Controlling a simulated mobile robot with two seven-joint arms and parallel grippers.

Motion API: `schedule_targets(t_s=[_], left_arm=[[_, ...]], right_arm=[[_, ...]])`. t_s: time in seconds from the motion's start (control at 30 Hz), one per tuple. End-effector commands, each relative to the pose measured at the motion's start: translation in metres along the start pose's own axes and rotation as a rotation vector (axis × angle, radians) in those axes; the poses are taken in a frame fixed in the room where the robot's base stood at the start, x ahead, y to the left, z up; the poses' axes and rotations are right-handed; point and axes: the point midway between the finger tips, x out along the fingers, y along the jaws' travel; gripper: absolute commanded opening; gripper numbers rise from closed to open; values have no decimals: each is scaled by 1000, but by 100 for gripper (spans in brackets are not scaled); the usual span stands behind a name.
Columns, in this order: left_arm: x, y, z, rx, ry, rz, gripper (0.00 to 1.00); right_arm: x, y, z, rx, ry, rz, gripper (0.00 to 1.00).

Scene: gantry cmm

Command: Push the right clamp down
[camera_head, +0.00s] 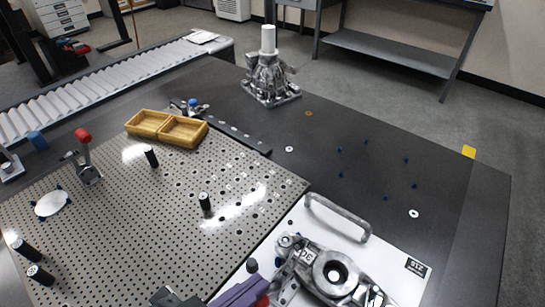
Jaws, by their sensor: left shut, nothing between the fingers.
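My left gripper (243,291) shows as purple and dark parts at the bottom edge, shut and empty. A small red piece (263,299) shows right beside its tip; it looks like a clamp's handle end, but the rest is hidden by the gripper and cut off by the frame. I cannot tell whether they touch. A grey metal casting (318,262) lies on a white plate (398,284) just right of the gripper. Another clamp (88,170) with an upright red-tipped handle stands at the left of the perforated plate. My right gripper is not in view.
The perforated plate (110,217) carries several black posts and a two-part yellow tray (166,127). A bent metal handle (340,216) rises from the white plate. A second casting (268,78) stands at the back. The dark table (330,130) is mostly clear on the right.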

Motion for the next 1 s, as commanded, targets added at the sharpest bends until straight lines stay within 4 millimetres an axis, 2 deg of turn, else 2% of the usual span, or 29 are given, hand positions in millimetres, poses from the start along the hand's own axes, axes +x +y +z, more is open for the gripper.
schedule_targets(t_s=[0.03,0.27,0.47,0.7,0.8,1.0], left_arm=[[3,0,12,-1,26,0,0],[1,0,22,-1,275,0,0],[-1,0,32,-1,270,0,0],[0,0,56,-1,459,-1,0],[-1,0,62,-1,529,-1,0],[-2,0,72,-1,522,-1,0]], right_arm=[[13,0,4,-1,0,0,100],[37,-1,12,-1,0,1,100],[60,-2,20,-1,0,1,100],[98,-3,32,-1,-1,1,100],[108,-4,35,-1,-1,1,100],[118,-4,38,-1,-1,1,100]])
